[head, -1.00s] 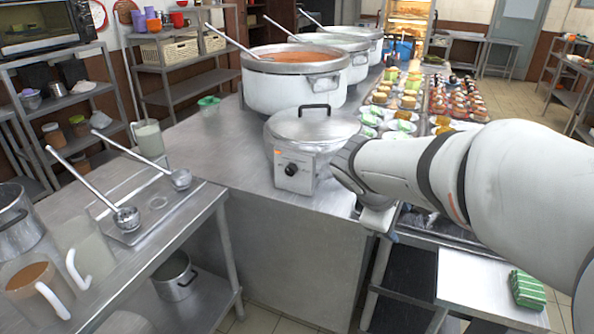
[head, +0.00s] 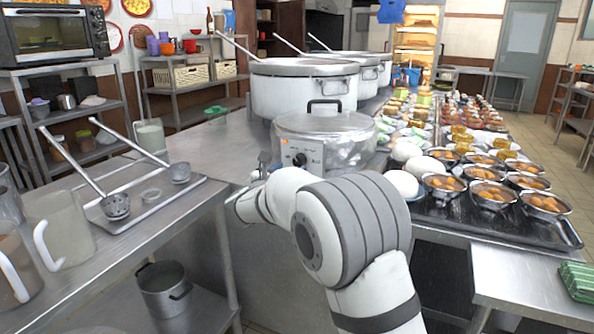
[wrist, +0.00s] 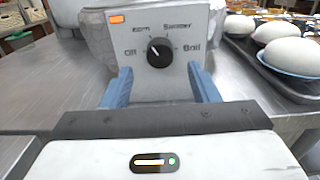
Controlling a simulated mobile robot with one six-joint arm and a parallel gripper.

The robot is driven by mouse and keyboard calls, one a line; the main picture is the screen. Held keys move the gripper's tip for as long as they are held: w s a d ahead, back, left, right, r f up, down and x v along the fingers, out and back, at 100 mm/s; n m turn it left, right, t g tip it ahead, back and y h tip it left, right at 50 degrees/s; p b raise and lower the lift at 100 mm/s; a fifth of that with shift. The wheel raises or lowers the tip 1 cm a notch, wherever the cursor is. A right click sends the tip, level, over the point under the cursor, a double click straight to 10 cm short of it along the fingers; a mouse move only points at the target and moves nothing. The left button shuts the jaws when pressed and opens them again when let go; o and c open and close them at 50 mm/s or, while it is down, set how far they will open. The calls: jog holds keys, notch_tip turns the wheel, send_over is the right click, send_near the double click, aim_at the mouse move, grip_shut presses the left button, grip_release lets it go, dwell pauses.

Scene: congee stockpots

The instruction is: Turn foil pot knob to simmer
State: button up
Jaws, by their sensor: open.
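The foil-wrapped pot (head: 345,145) stands on the steel counter with its lid on. Its white control panel (wrist: 115,70) faces me, with an orange light at upper left. The black knob (wrist: 159,53) sits mid-panel among the labels Off, Warm, Simmer and Boil. Its pale mark points up and left, toward Warm. In the head view the knob (head: 299,159) shows just above my arm. My gripper (wrist: 160,78) is open, its blue fingers apart at left and right, below the knob in the wrist view. Nothing is between them, and they do not appear to touch the knob.
Large stockpots (head: 300,90) with ladles stand behind the foil pot. White domed items (head: 400,184) and a dark tray of filled bowls (head: 465,215) are close on its right. A side table (head: 150,225) with ladles and jugs is at left.

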aim_at(298, 163)
jog(key=shift+x, duration=2.2)
jog(key=shift+c, duration=0.3)
